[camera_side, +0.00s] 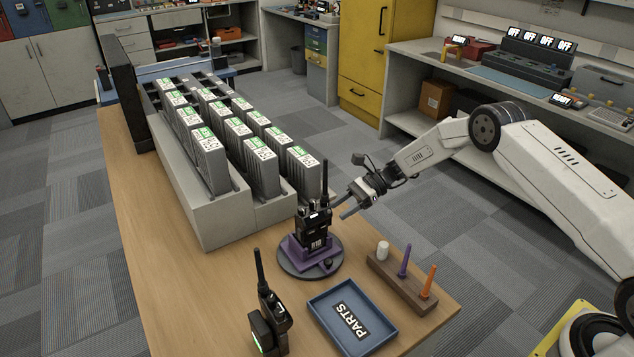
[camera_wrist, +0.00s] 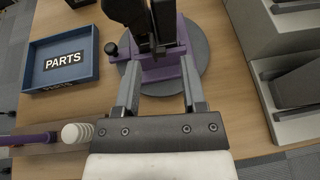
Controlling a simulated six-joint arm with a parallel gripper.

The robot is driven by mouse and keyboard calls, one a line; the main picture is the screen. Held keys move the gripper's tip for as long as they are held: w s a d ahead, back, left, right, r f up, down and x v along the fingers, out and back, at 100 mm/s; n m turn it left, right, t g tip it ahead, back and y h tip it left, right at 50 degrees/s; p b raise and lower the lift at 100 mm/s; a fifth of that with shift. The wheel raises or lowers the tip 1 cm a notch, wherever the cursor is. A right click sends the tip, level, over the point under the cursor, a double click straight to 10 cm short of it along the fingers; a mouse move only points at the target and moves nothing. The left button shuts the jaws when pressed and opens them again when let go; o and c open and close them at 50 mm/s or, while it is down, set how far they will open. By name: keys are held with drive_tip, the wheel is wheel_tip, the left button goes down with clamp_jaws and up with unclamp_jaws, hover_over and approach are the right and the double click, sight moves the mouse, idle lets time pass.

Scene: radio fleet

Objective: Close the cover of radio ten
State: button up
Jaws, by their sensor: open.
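Radio ten (camera_side: 314,226), black with an antenna and a small label that seems to read R10, stands upright in a purple cradle (camera_side: 298,252) on a round grey turntable (camera_side: 322,270). In the wrist view the radio (camera_wrist: 140,14) is cut off by the top edge, above the purple cradle (camera_wrist: 188,72). Its cover cannot be made out clearly in either view. My gripper (camera_side: 342,206) is open and empty just right of the radio. In the wrist view its two fingers (camera_wrist: 161,88) point toward the cradle, apart from the radio.
A blue PARTS tray (camera_side: 318,302) lies in front of the turntable. A wooden block (camera_side: 398,284) holds a white piece, a purple tool and an orange tool. Another radio (camera_side: 270,322) stands at the front. Grey racks (camera_side: 216,215) with several labelled units fill the table's far side.

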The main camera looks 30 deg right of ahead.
drive_tip(key=shift+x, duration=1.1)
clamp_jaws()
drive_tip(key=shift+s+m+t, duration=0.2)
drive_tip(key=shift+m+t, duration=0.3)
drive_tip(key=shift+t, duration=0.1)
drive_tip(key=shift+s+m+t+h, duration=0.3)
drive_tip(key=shift+m+t+h, duration=0.1)
drive_tip(key=shift+m+t, duration=0.5)
drive_tip(key=shift+s+m+t+h, duration=0.25)
drive_tip(key=shift+m+t+h, duration=0.15)
drive_tip(key=shift+m+t, duration=0.45)
drive_tip(key=shift+s+a+m+t+h, duration=0.2)
drive_tip(key=shift+m+t+h, duration=0.3)
drive_tip(key=shift+m+t, duration=0.2)
drive_tip(key=shift+s+a+m+t+h, duration=0.1)
drive_tip(key=shift+s+m+t+h, duration=0.15)
drive_tip(key=shift+m+t+h, duration=0.35)
drive_tip(key=shift+s+a+m+t+h, duration=0.1)
drive_tip(key=shift+s+m+t+h, duration=0.1)
drive_tip(key=shift+m+t+h, duration=0.4)
drive_tip(key=shift+m+t, duration=0.45)
